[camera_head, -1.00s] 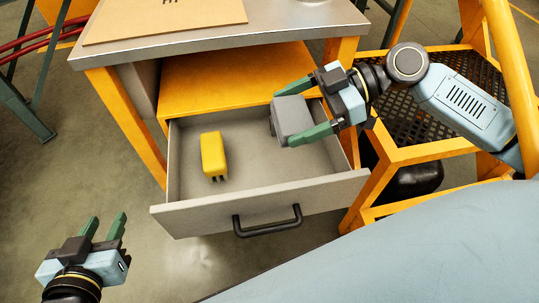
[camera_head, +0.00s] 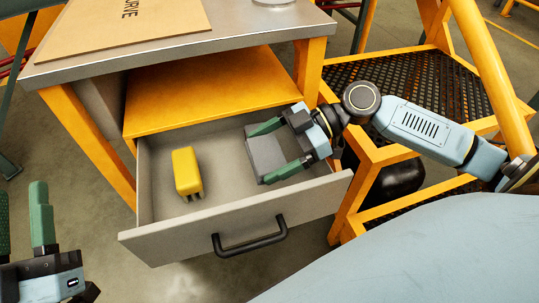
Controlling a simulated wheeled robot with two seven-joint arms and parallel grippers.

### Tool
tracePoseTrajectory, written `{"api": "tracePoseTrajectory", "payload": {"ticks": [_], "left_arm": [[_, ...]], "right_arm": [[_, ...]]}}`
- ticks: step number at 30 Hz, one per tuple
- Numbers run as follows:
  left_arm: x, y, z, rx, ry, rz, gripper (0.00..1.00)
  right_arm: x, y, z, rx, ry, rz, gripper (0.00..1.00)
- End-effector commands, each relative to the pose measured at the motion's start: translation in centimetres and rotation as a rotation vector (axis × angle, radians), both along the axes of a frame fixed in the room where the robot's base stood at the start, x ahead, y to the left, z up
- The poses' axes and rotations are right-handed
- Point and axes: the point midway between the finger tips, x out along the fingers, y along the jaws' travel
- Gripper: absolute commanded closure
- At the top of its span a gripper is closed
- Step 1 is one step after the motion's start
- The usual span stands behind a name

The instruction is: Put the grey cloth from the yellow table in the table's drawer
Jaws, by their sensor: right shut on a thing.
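The grey cloth (camera_head: 267,155) is a folded grey block between the green fingers of my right gripper (camera_head: 273,152). My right gripper is shut on it and holds it low inside the right part of the open drawer (camera_head: 226,229). I cannot tell whether the cloth touches the drawer floor. The drawer is pulled out from under the yellow table (camera_head: 90,150), which has a grey top. My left gripper (camera_head: 22,218) is at the lower left edge, partly cut off, with its green fingers apart and nothing between them.
A yellow block-like object (camera_head: 187,172) with dark prongs stands in the left part of the drawer. A cardboard-coloured board (camera_head: 140,25) lies on the tabletop. A yellow-framed stand with black mesh steps (camera_head: 370,165) is close to the drawer's right side.

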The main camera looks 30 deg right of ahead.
Motion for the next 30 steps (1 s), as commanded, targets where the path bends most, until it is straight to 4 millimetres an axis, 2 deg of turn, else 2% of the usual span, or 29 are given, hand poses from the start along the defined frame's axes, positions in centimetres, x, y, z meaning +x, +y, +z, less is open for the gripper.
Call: {"api": "tracePoseTrajectory", "payload": {"ticks": [3, 11, 27, 28, 30], "left_arm": [[-0.4, 0.0, 0.5, -0.016, -0.050, -0.001, 0.64], [-0.4, 0.0, 0.8, -0.019, -0.059, -0.002, 0.64], [-1.2, 0.3, 1.6, -0.051, -0.169, 0.000, 0.64], [-1.2, 0.3, 1.7, -0.051, -0.169, 0.000, 0.64], [-1.2, 0.3, 1.7, -0.051, -0.169, 0.000, 0.64]], "right_arm": [[0.0, 0.0, -0.7, 0.001, -0.001, -0.001, 0.32], [0.0, 0.0, -0.7, 0.001, -0.001, -0.001, 0.32], [0.0, 0.0, -1.9, 0.001, -0.001, -0.001, 0.32], [0.0, 0.0, -1.9, 0.001, -0.001, -0.001, 0.06], [0.0, 0.0, -1.9, 0.001, -0.001, -0.001, 0.00]]}}
